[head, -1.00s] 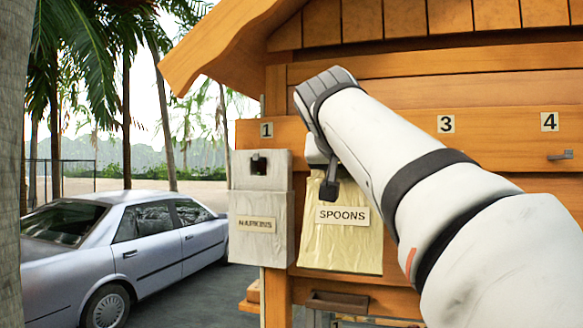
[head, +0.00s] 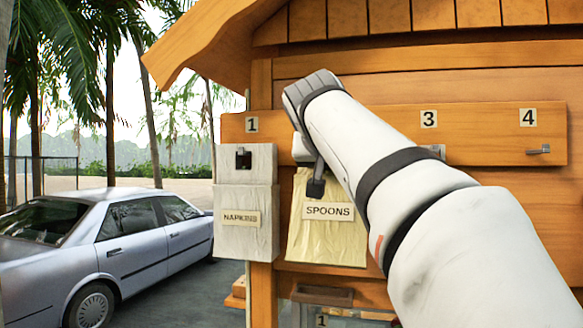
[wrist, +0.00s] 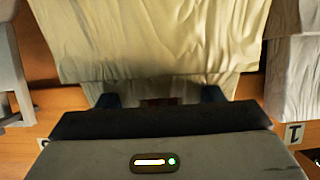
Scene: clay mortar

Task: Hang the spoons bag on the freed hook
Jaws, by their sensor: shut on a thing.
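The cream, wrinkled spoons bag (head: 326,243), labelled SPOONS, hangs upright in front of the orange wooden board between labels 1 and 3. My gripper (head: 316,186) is shut at its top edge. In the wrist view the bag (wrist: 150,40) fills the upper middle, with its top between my fingertips (wrist: 165,98). The hook behind the bag and its number are hidden by my arm. I cannot tell whether the bag touches a hook.
The paler napkins bag (head: 247,240) hangs under label 1, close on the left; it also shows in the wrist view (wrist: 291,75). A hook partly shows under label 3 (head: 428,119). A bare hook (head: 538,149) is under label 4. A car (head: 115,250) stands at left.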

